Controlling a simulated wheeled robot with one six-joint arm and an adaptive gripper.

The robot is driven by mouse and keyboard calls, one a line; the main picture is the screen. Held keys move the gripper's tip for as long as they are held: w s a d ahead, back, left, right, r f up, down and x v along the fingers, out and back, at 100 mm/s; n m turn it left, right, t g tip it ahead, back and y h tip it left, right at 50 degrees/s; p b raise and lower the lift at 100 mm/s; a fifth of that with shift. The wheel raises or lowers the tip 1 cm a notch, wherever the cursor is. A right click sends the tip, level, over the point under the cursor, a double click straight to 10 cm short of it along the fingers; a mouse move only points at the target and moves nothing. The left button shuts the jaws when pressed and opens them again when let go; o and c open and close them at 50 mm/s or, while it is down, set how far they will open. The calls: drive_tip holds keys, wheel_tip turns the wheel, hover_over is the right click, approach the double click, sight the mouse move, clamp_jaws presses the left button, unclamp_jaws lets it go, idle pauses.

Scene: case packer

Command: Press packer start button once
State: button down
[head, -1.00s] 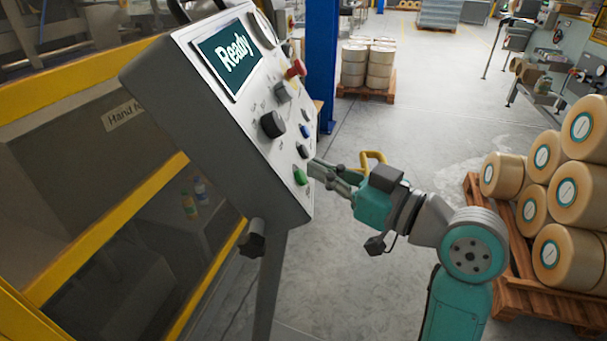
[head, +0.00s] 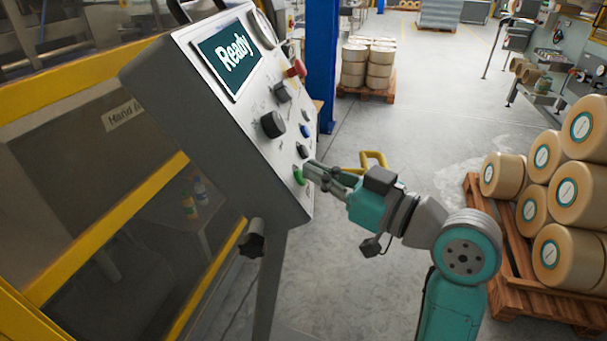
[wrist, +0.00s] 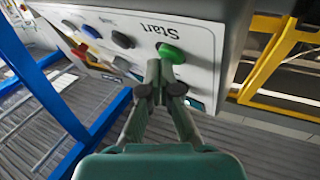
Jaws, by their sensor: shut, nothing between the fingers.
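The grey control panel (head: 180,110) of the packer stands tilted at the left, and its screen (head: 233,57) reads "Ready". The green button (head: 298,175) is at the panel's lower end. In the wrist view the green button (wrist: 171,53) sits beside the word "Start". My gripper (head: 308,171) is shut and empty, its fingertips right at the green button. In the wrist view the fingertips (wrist: 160,70) overlap the button's lower left edge. I cannot tell whether they touch it or whether it is pressed in.
A black knob (head: 272,124), a blue button (head: 305,131), a black button (head: 303,151) and a red switch (head: 296,69) are on the same panel. A pallet (head: 510,280) with stacked rolls stands at the right. The floor (head: 330,270) below my arm is clear.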

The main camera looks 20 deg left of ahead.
idle(0.6)
drive_tip(key=shift+w+d+r, duration=0.15)
drive_tip(key=shift+d+r, duration=0.15)
drive_tip(key=shift+d, duration=0.25)
drive_tip(key=shift+d+r, duration=0.1)
drive_tip(key=shift+w+d+r, duration=0.15)
drive_tip(key=shift+d+r, duration=0.25)
drive_tip(key=shift+d, duration=0.3)
drive_tip(key=shift+w+d+r, duration=0.15)
drive_tip(key=shift+d+r, duration=0.2)
drive_tip(key=shift+d, duration=0.3)
drive_tip(key=shift+w+d+r, duration=0.15)
drive_tip(key=shift+d+r, duration=0.25)
drive_tip(key=shift+d, duration=0.3)
